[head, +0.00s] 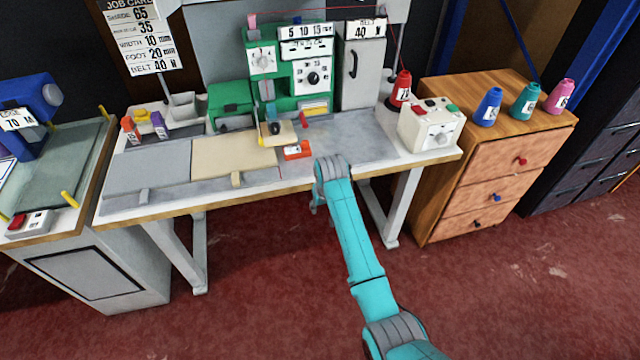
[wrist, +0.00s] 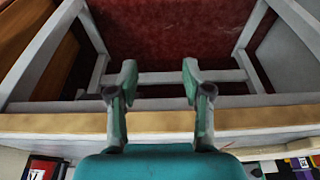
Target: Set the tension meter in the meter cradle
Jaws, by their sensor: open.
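A small orange-red device with a pale face, which looks like the tension meter (head: 298,151), lies on the grey table top near its front middle. I cannot tell for sure which thing is the meter cradle; a grey open holder (head: 185,107) stands at the back left of the table. My gripper (head: 316,203) hangs at the front table edge, to the right of and nearer than the orange device. In the wrist view my gripper (wrist: 160,78) is open, with nothing between its fingers and the table edge and floor behind them.
The sewing table (head: 150,170) carries a green machine (head: 262,62) and a pale fabric panel (head: 225,153). A red cone (head: 401,88) and a white control box (head: 432,125) stand at its right. A wooden drawer cabinet (head: 500,160) is beyond. The table's front right is clear.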

